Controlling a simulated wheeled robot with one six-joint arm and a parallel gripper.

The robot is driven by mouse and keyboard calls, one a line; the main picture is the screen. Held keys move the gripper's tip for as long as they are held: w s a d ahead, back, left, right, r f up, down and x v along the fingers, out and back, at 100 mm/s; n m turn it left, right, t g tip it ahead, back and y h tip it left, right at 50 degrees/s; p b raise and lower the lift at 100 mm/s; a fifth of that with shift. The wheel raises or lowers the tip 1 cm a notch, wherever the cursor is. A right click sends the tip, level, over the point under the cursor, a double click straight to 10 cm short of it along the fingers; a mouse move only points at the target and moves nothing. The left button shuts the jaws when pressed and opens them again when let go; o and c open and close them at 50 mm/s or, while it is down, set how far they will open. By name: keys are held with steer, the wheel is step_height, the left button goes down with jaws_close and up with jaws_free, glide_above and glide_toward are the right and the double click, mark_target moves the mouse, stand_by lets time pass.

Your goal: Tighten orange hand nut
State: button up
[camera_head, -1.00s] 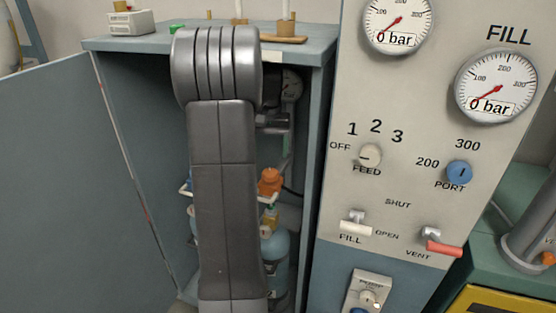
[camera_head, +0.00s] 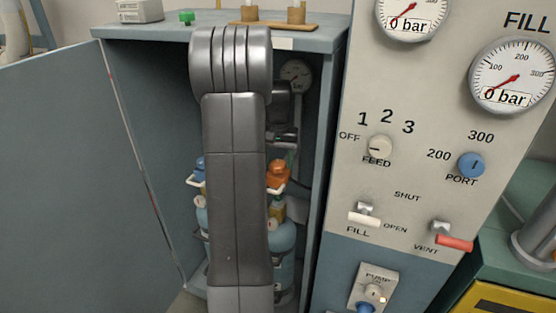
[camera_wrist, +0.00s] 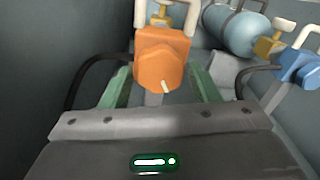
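The orange hand nut (camera_head: 278,174) sits on top of a blue cylinder (camera_head: 284,238) inside the open cabinet. In the wrist view the nut (camera_wrist: 162,60) is large and near the centre, with a pale mark on its front edge. My gripper (camera_wrist: 161,78) has its two green fingers spread, one on each side of the nut. I cannot tell whether they touch it. In the head view my gripper (camera_head: 284,137) is just above the nut, and my arm hides part of the cabinet's inside.
A blue hand nut (camera_wrist: 298,66) on a neighbouring cylinder is to the right in the wrist view. The cabinet door (camera_head: 75,170) stands open at left. A control panel (camera_head: 400,225) with gauges and levers is at right. Dark hoses (camera_wrist: 82,75) run beside the nut.

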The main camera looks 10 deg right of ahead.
steer(key=c, duration=0.6)
steer(key=shift+r+n, duration=0.1)
steer(key=shift+n, duration=0.2)
